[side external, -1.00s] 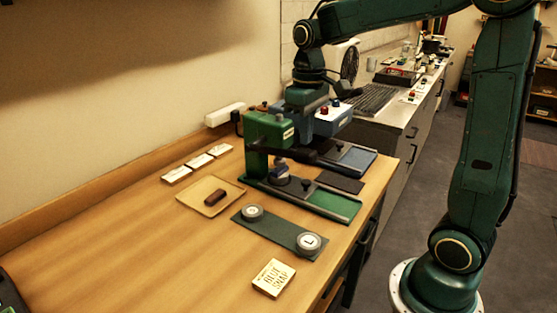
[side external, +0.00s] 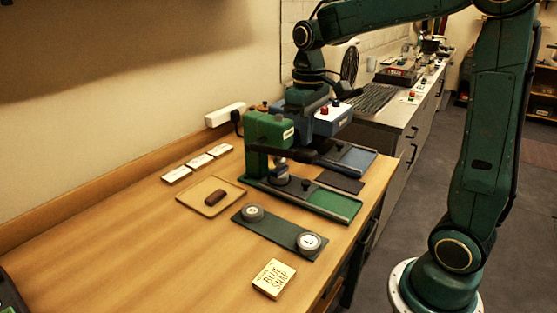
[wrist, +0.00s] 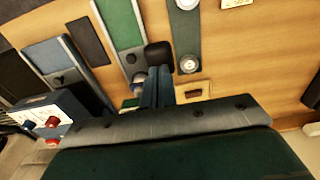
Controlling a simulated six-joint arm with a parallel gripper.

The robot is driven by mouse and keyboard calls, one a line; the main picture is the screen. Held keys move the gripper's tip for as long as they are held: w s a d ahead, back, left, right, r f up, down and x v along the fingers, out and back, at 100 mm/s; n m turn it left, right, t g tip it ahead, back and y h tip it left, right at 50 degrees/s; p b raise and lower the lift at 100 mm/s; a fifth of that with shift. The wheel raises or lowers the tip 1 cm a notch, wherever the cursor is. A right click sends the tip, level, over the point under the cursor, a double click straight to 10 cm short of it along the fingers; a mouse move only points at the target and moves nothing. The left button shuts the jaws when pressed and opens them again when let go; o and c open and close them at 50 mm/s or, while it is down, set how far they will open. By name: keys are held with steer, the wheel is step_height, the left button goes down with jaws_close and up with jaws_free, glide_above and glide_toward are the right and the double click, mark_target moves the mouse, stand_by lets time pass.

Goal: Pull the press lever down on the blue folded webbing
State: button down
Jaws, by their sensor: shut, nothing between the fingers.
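The green press (side external: 268,132) stands on the wooden table, with a black lever (side external: 296,153) reaching out to its right. The lever's dark rounded end (wrist: 158,55) shows in the wrist view just beyond the fingertips. My gripper (wrist: 157,76) is shut and empty, its fingers close to that end; I cannot tell whether they touch it.
A blue press (side external: 331,119) stands behind the green one. A tan tray (side external: 188,196) with a brown block (side external: 216,197) and a dark green strip with two round tins (side external: 309,242) are in front. A "BLUE SNAP" card (side external: 273,279) lies near the front.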

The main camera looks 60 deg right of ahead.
mark_target(306, 151)
steer(key=shift+f, duration=0.2)
steer(key=shift+f, duration=1)
steer(key=shift+s+f, duration=0.1)
steer(key=shift+f, duration=1.25)
steer(key=shift+f, duration=1.3)
steer(key=shift+w+f, duration=0.1)
steer(key=shift+w, duration=0.1)
